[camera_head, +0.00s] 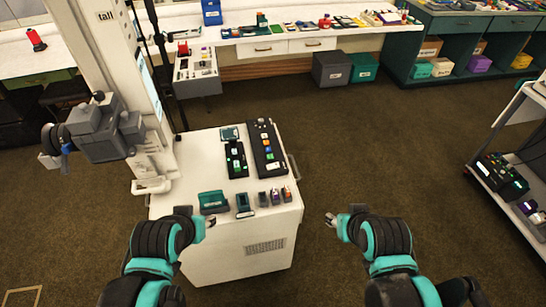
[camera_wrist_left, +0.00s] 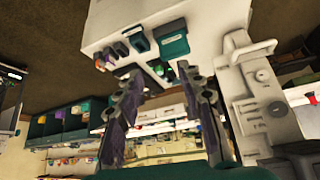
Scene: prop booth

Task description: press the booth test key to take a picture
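On top of the white cart (camera_head: 205,148) are two dark control boxes. The smaller box (camera_head: 236,160) carries several lit keys, and the longer panel (camera_head: 266,148) carries coloured buttons. I cannot read which one is the booth test key. My left gripper (camera_head: 211,220) is near the cart's front edge, beside the teal block, and touches no key. The left wrist view shows its two fingers (camera_wrist_left: 160,105) apart with nothing between them. My right gripper (camera_head: 331,219) is over the floor right of the cart, apart from it; its opening is too small to judge.
A teal block (camera_head: 213,201) and several small items line the cart's front edge. A tall white stand with a grey camera-like device (camera_head: 98,128) rises at the cart's left. A shelf rack (camera_head: 500,178) stands at far right. Floor between is clear.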

